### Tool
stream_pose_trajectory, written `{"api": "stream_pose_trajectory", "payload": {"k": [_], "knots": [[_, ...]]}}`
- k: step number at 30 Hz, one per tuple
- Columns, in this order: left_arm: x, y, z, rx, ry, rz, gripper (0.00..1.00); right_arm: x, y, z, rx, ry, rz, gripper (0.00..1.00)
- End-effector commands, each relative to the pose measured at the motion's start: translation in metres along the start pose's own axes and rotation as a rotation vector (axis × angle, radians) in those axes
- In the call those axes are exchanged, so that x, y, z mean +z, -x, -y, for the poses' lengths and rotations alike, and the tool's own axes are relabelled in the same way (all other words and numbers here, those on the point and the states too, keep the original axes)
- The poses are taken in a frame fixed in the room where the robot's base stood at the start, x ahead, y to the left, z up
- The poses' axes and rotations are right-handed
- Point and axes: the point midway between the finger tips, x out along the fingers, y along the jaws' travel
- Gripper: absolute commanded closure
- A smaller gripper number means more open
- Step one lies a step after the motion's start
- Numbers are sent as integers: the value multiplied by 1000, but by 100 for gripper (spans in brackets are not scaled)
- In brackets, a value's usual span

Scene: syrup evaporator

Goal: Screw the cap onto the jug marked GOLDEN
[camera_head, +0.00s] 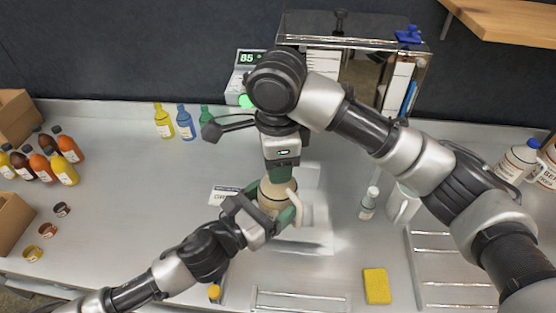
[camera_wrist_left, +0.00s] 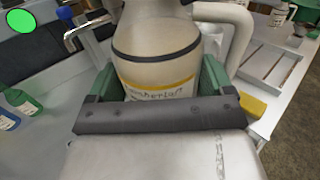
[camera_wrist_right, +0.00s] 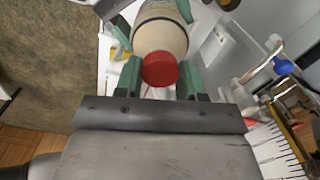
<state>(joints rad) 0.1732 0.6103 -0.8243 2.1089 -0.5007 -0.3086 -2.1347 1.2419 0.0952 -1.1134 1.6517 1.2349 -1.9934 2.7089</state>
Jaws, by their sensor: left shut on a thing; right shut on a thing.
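A beige jug (camera_head: 271,193) with a handle stands upright on the metal counter. Its label shows in the left wrist view (camera_wrist_left: 160,84) with a yellow stripe and partly hidden lettering; I cannot read GOLDEN on it. My left gripper (camera_head: 268,207) is shut around the jug's body from the front left. My right gripper (camera_head: 281,172) points down over the jug's top. In the right wrist view it is shut on a red cap (camera_wrist_right: 160,69), in line with the jug's neck. The neck is hidden, so I cannot tell whether the threads are engaged.
A yellow sponge (camera_head: 377,286) lies at the front right. A small white bottle (camera_head: 369,203) and a white mug (camera_head: 403,204) stand right of the jug. Small coloured bottles (camera_head: 185,122) stand at the back left. A metal evaporator (camera_head: 345,42) is behind.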

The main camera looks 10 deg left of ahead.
Motion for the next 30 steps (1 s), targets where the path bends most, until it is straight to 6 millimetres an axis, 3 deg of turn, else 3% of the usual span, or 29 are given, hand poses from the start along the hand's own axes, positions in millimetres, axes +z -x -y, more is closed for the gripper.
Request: {"api": "stream_pose_trajectory", "payload": {"k": [11,12,17,25,30], "knots": [[2,0,3,-8,-3,6,84,0,1,2,-6,-77,3,82],[2,0,3,-9,-3,6,84,0,1,2,-6,-77,3,58],[2,0,2,-7,-2,6,84,0,1,1,-4,-75,2,36],[2,0,1,-4,-2,5,84,0,3,1,-4,-73,1,36],[2,0,1,-3,-2,5,84,-1,24,1,-6,-73,-1,36]]}}
